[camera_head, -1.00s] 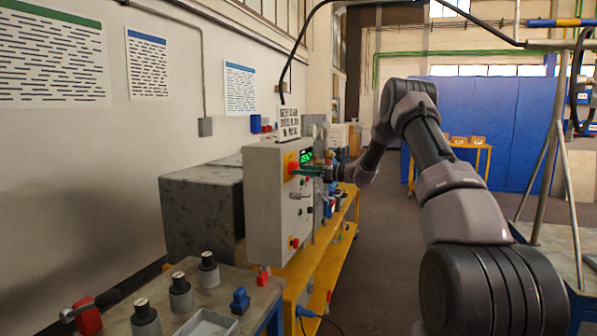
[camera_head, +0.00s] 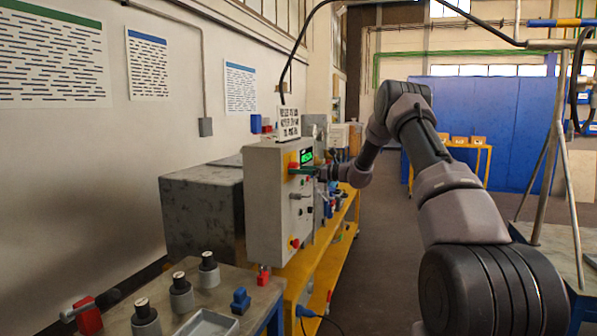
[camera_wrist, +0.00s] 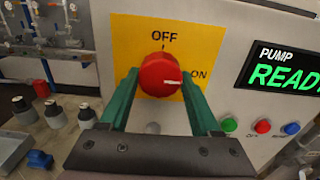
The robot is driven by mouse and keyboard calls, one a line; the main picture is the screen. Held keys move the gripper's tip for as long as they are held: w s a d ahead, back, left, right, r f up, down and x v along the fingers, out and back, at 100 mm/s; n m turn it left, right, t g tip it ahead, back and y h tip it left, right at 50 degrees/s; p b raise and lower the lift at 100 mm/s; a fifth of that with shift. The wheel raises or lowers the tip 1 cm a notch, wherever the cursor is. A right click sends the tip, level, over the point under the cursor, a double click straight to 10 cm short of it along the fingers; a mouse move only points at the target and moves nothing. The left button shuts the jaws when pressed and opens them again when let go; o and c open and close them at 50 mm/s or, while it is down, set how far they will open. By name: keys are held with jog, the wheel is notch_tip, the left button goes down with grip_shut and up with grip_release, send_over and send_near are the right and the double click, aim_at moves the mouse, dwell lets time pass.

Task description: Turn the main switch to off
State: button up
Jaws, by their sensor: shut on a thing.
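The main switch is a red round knob (camera_wrist: 158,76) on a yellow plate marked OFF above and ON at the right. Its white pointer line points right, toward the ON side. My gripper (camera_wrist: 160,74) has its green fingers on the left and right sides of the knob, shut on it. In the head view my gripper (camera_head: 304,170) is at the upper front of the grey control cabinet (camera_head: 265,215); the knob is mostly hidden there.
A green-lit display (camera_wrist: 283,68) reads PUMP READY, with green, red and blue buttons below it. A lever handle and a lower red knob (camera_head: 294,242) are on the cabinet front. A bench (camera_head: 245,305) with several black-topped cylinders stands in front.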

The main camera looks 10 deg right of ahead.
jog(key=n, duration=0.8)
jog(key=shift+d+n, duration=0.1)
jog(key=shift+n, duration=0.2)
jog(key=n, duration=0.4)
jog(key=shift+w, duration=0.1)
jog(key=shift+r+n, duration=0.1)
jog(key=shift+n, duration=2.4)
jog(key=o, duration=1.4)
